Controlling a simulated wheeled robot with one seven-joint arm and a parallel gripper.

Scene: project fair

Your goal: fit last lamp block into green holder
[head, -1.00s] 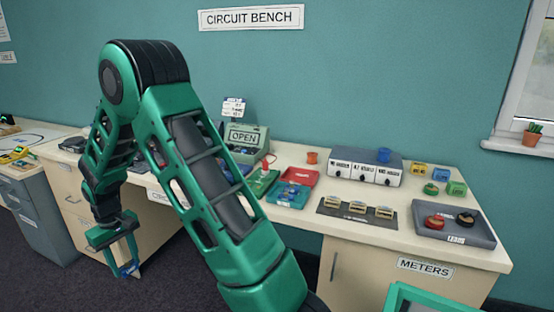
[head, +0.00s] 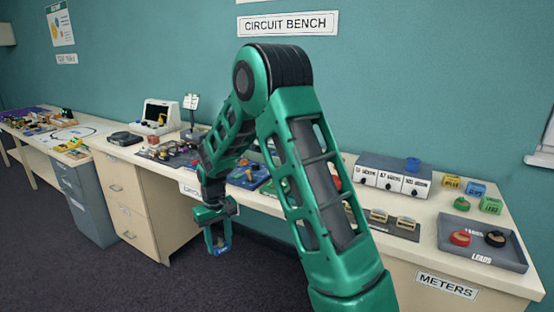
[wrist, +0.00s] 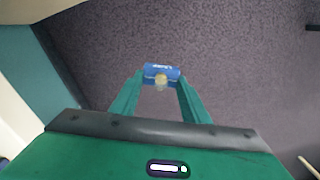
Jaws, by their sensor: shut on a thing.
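My gripper (head: 218,246) hangs in front of the bench, over the dark floor, below the level of the bench top. It is shut on a small blue block with a pale bulb-like knob, the lamp block (wrist: 162,75), which sits between the fingertips in the wrist view. The block also shows at the fingertips in the head view (head: 221,250). A green piece (head: 286,185) on the bench is partly hidden behind my arm; I cannot tell whether it is the green holder.
The bench carries a grey leads tray (head: 482,245), white meter boxes (head: 393,180) and several small coloured blocks at the right. A blue tray (head: 248,176) lies behind my arm. A monitor (head: 160,115) stands farther left. Open floor lies in front of the drawers (head: 125,210).

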